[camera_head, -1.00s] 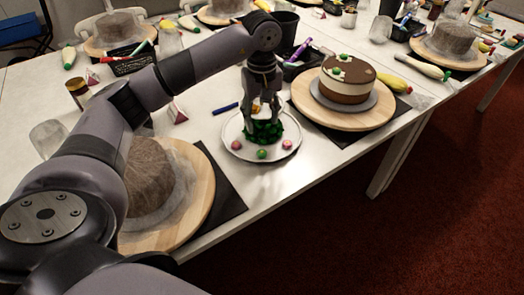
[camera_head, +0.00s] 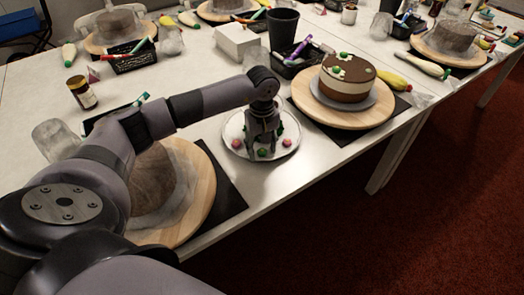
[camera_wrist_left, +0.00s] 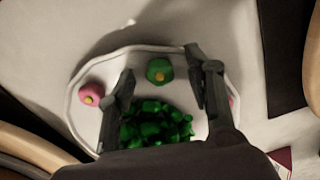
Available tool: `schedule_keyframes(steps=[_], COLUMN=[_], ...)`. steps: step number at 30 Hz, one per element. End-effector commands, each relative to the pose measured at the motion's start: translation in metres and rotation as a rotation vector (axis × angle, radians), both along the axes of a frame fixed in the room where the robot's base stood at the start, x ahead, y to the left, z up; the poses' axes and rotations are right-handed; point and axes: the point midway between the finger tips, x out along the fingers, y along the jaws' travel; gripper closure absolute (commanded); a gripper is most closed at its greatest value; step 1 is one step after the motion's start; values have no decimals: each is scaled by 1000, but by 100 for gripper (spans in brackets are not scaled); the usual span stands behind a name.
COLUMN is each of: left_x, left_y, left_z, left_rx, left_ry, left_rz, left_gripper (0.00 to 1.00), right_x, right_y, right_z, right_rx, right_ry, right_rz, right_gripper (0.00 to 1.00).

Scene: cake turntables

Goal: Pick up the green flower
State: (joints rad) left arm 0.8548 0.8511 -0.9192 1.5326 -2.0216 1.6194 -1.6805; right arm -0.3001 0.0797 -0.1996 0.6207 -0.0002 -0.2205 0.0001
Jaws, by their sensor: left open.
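The green flower (camera_wrist_left: 159,70) with a yellow centre lies on a white plate (camera_wrist_left: 72,112) in the left wrist view. It also shows small at the plate's front in the head view (camera_head: 261,153). My left gripper (camera_wrist_left: 160,64) is open, with one fingertip on each side of the green flower, and nothing is held. In the head view my left gripper (camera_head: 262,143) points down over the plate (camera_head: 232,123). A pile of green leaves (camera_wrist_left: 155,122) lies between the fingers, closer to the palm. My right gripper is not in view.
A pink flower (camera_wrist_left: 89,93) lies left on the plate, and another (camera_head: 286,144) lies right. A decorated cake (camera_head: 347,78) on a wooden turntable (camera_head: 310,105) stands right of the plate. A plain brown cake (camera_head: 152,180) on another turntable (camera_head: 205,190) stands to the left.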

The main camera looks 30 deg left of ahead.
Motion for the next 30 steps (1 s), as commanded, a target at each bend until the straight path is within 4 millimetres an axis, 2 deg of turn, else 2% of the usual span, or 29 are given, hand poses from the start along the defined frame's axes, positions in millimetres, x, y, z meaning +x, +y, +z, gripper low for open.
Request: schedule_keyframes(steps=[4,19,30], left_x=[0,0,1], left_y=[0,0,0], left_z=[0,0,4], left_rx=[0,-1,-1], left_ry=[0,-1,-2], left_rz=[0,0,0], left_gripper=[53,86,87], right_x=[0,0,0], right_y=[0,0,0], right_z=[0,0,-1], right_rx=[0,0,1], right_ry=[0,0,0], right_rz=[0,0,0], right_gripper=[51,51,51])
